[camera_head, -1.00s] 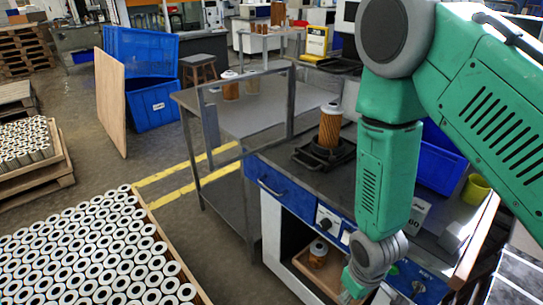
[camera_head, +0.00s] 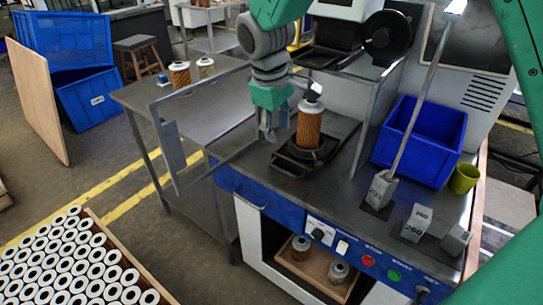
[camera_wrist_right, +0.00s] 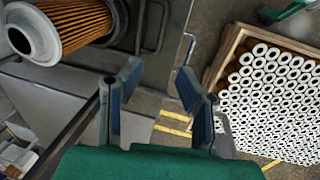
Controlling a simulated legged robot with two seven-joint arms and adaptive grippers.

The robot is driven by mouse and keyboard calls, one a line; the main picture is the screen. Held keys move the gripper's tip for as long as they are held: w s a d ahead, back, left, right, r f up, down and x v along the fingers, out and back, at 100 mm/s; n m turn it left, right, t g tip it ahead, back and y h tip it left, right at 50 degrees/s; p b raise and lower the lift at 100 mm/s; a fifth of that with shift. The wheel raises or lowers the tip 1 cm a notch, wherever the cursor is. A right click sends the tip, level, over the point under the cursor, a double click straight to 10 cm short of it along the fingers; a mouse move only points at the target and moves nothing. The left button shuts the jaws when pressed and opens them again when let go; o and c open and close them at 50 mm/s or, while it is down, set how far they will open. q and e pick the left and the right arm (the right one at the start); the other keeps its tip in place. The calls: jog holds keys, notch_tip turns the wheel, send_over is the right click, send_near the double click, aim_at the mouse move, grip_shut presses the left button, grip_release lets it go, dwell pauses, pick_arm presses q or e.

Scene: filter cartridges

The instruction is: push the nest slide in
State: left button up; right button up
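The nest slide (camera_head: 292,163) is a dark tray on the bench top. An orange pleated filter cartridge (camera_head: 309,128) with a pale cap stands upright in it. My right gripper (camera_head: 267,134) points down just left of the cartridge, near the slide's left end. In the right wrist view its two fingers (camera_wrist_right: 157,98) are apart with nothing between them. There the cartridge (camera_wrist_right: 75,25) lies at upper left, and a dark loop-shaped bar (camera_wrist_right: 153,28) shows beyond the fingertips. Whether the gripper touches the slide cannot be told. My left gripper is not seen.
A metal frame (camera_head: 163,120) stands left of the gripper, close to it. A blue crate (camera_head: 420,140), a yellow cup (camera_head: 464,178) and numbered grey blocks (camera_head: 416,222) are on the bench's right. A pallet of white-ended filters (camera_head: 70,265) is at lower left.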

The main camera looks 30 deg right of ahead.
aim_at(283, 171)
jog(key=f, duration=0.4)
jog(key=d+f+b, duration=0.1)
jog(key=f, duration=0.3)
jog(key=d+f, duration=0.1)
jog(key=f, duration=0.3)
jog(key=shift+d+f+b, duration=0.2)
jog(key=shift+f+b, duration=0.05)
jog(key=shift+b, duration=0.1)
jog(key=shift+w+a+f, duration=0.15)
jog(key=shift+f, duration=0.25)
jog(key=shift+r, duration=0.1)
grip_shut()
